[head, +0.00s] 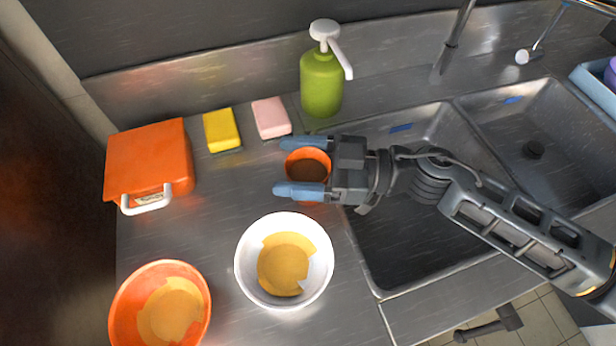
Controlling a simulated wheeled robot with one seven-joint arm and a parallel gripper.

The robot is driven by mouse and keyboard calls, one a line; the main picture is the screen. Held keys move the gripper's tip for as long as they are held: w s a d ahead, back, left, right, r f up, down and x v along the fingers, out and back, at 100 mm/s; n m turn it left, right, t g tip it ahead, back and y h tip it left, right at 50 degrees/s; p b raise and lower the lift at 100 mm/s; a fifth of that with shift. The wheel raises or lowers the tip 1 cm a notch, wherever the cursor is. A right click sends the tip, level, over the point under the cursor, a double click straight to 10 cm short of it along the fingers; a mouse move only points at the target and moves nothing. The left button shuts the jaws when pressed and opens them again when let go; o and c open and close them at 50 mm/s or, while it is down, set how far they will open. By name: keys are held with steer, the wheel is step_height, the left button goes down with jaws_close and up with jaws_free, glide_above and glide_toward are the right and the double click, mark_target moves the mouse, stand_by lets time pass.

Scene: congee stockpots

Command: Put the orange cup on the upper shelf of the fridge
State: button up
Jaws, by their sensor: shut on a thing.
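The orange cup (319,156) is on or just above the steel counter, left of the sink, with its dark inside showing from above. My gripper (292,168) reaches in from the right, with one blue fingertip on each side of the cup, and is shut on it. The cup looks upright. I cannot tell whether its base touches the counter. No fridge or fridge shelf can be made out in this view.
A white bowl (243,272) and an orange bowl (120,312) stand in front. An orange box (145,160), yellow sponge (222,130), pink sponge (271,117) and green pump bottle (321,84) stand behind. A double sink (400,240) lies to the right.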

steer(key=shift+c, duration=0.9)
steer(key=shift+r, duration=0.55)
steer(key=d+r+b, duration=0.2)
steer(key=d+r, duration=0.8)
steer(key=d, duration=0.2)
steer(key=w+d+f+m+t+h+p, duration=0.2)
steer(key=w+d+f+m+t+h, duration=0.8)
steer(key=t, duration=0.5)
step_height(320, 180, down, 4)
steer(key=m+h, duration=0.2)
steer(key=m, duration=0.1)
steer(key=shift+h+p, duration=0.4)
steer(key=shift+r, duration=0.1)
